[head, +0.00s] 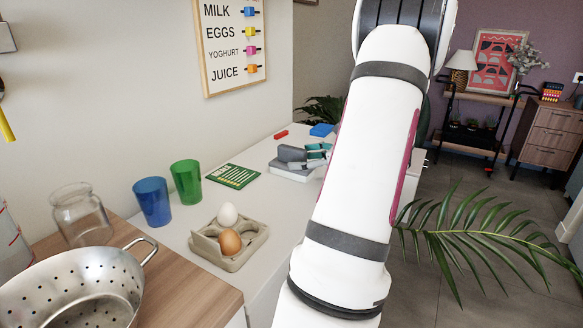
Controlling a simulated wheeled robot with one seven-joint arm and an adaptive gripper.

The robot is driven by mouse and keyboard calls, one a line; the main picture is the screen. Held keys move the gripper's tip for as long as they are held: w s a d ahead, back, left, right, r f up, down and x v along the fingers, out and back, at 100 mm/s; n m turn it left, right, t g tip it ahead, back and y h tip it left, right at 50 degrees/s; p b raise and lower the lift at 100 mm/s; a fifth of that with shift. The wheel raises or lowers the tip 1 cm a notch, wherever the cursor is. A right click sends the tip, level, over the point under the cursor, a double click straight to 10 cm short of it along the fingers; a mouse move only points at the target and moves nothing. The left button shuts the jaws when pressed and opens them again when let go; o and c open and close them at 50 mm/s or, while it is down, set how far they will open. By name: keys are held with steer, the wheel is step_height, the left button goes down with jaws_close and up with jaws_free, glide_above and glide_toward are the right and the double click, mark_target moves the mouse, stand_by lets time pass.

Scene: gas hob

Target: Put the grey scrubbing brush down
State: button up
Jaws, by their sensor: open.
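A dark grey block-like thing (291,153), which looks like the grey scrubbing brush, sits on a low white-and-grey base (289,172) on the far part of the white counter. My gripper (308,163) is small in the head view, right beside the grey thing and just left of my arm. Its jaws are open. My arm hides part of the gripper's surroundings, and I cannot tell whether the fingers touch the brush.
A teal thing (318,151), a blue block (321,130) and a red piece (281,134) lie near the gripper. A green card (233,176), green cup (187,182), blue cup (152,202), egg holder (232,262) and metal colander (75,278) stand nearer. The white counter's middle is clear.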

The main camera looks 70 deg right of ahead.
mark_target(292, 158)
steer(key=b+x, duration=0.1)
steer(key=x, duration=0.3)
steer(key=shift+w+d+f, duration=0.1)
steer(key=shift+w+d, duration=0.05)
steer(key=shift+w, duration=0.05)
steer(key=c, duration=1.4)
steer(key=shift+c, duration=0.2)
